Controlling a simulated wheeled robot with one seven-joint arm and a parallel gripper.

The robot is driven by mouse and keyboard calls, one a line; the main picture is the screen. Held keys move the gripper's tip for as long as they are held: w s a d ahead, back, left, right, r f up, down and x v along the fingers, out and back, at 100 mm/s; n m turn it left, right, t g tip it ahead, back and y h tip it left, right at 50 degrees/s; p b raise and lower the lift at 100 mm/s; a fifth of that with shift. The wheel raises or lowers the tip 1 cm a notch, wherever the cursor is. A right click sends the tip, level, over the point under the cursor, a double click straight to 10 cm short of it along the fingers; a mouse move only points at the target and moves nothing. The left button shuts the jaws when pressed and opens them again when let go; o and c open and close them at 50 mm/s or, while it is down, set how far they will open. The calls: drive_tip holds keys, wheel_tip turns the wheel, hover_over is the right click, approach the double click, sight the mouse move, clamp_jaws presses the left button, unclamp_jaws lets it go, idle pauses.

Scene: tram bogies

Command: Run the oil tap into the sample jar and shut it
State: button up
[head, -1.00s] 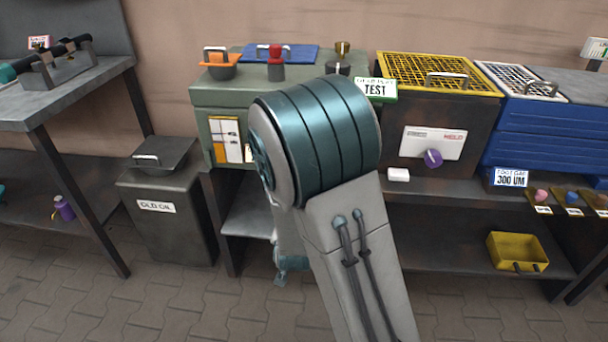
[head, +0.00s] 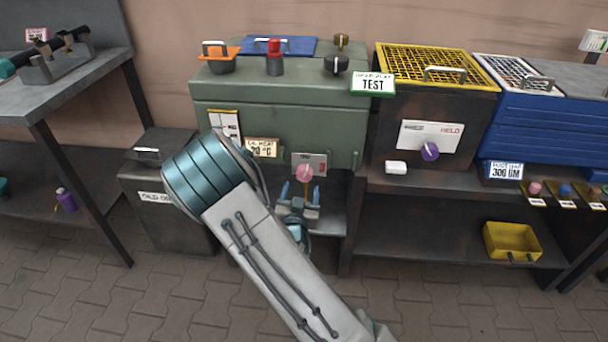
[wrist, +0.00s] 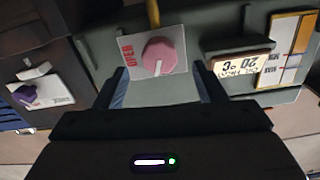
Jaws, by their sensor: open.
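The oil tap shows as a pink round knob (head: 304,173) on a pale plate at the lower front of the green cabinet (head: 290,120). In the wrist view the pink knob (wrist: 159,56) is upside down, ahead of and between my fingers. An amber rod or stream shows by the knob. My gripper (head: 299,190) is open and empty, just below the knob in the head view; its two blue fingers (wrist: 162,92) are apart and I see no contact with the knob. I cannot make out a sample jar; my arm hides part of the shelf.
An oil heat sign (head: 262,148) is left of the knob. A lidded grey bin (head: 165,190) stands to the left. A black box with a purple knob (head: 430,152) is to the right. A yellow tray (head: 512,242) sits on the lower shelf. Paved floor lies in front.

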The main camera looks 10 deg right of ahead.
sight(303, 178)
drive_tip(key=x, duration=0.7)
drive_tip(key=shift+w+d, duration=0.1)
drive_tip(key=shift+w, duration=0.25)
drive_tip(key=shift+f, duration=0.1)
drive_tip(key=c, duration=1)
